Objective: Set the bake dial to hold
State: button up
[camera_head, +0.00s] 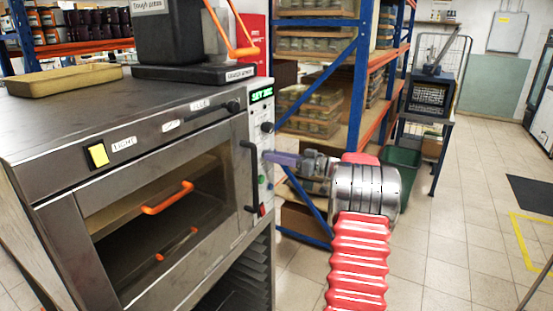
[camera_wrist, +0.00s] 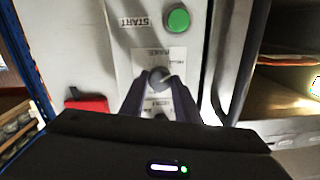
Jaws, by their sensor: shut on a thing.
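The grey oven (camera_head: 150,150) stands at the left in the head view, with a pale control panel on its right front edge. My gripper (camera_head: 271,157) reaches that panel from the right, its purple-grey fingers touching or nearly touching it. In the wrist view, which is upside down, my gripper (camera_wrist: 158,88) is shut on the round grey bake dial (camera_wrist: 158,76). A label plate (camera_wrist: 178,55) surrounds the dial, with small words I cannot read surely. The dial's pointer direction cannot be told. In the head view the fingers hide the dial.
The green START button (camera_wrist: 178,19) is close to the dial. A dark knob (camera_head: 267,127) and a green-lit display (camera_head: 261,95) sit higher on the panel. The dark door handle (camera_head: 251,175) runs close beside the fingers. Blue-framed shelving (camera_head: 355,80) stands behind; open floor lies right.

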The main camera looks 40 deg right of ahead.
jog(key=shift+a+f, duration=0.1)
jog(key=shift+f, duration=0.2)
jog(key=o, duration=1)
jog(key=shift+r, duration=0.2)
jog(key=shift+o, duration=0.2)
jog(key=v, duration=1.3)
jog(key=shift+s+d, duration=0.25)
jog(key=shift+s, duration=0.05)
